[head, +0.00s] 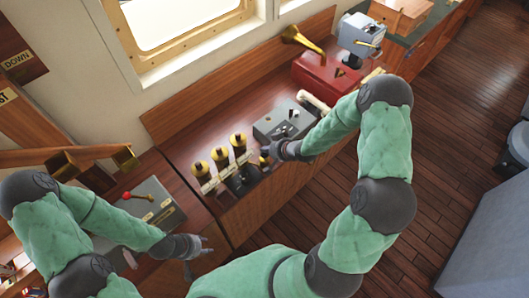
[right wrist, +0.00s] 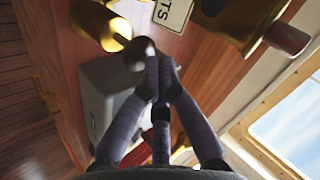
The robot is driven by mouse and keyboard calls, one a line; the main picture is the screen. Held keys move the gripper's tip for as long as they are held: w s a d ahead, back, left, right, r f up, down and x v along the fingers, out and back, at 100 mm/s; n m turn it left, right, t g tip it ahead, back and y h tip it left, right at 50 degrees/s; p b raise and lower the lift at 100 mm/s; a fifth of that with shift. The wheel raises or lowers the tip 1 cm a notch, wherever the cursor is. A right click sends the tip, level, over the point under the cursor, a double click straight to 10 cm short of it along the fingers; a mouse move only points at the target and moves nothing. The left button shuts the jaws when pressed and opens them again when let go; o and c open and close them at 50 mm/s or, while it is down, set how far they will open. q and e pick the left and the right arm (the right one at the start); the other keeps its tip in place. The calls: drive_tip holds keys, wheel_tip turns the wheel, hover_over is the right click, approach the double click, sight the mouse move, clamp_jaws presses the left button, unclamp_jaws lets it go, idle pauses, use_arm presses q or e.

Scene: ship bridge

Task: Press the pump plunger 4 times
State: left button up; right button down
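A brass fitting with a dark round knob (right wrist: 138,53), which looks like the pump plunger, is in the right wrist view just beyond my fingertips. In the head view a small brass piece (head: 264,161) shows beside my right gripper (head: 272,151), at the console's front edge. My right gripper (right wrist: 158,72) has its fingers drawn together with nothing seen between them. Its tips are very close to the knob; I cannot tell if they touch. My left gripper (head: 207,246) has its fingers apart and is empty, low in front of the console.
A red box (head: 325,75) and a brass horn (head: 303,40) stand further back. A grey lever panel (head: 150,203) is at left. Wooden floor is open at right.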

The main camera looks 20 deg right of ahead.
drive_tip(key=shift+s+f+b, duration=0.1)
drive_tip(key=shift+f+b, duration=0.75)
drive_tip(key=shift+f, duration=0.5)
idle(1.0)
drive_tip(key=shift+r, duration=0.15)
drive_tip(key=shift+r+p, duration=1.8)
drive_tip(key=shift+r, duration=0.05)
wheel_tip(320, 180, up, 5)
drive_tip(key=p, duration=0.4)
drive_tip(key=shift+r+p, duration=0.1)
drive_tip(key=shift+p, duration=0.25)
idle(1.2)
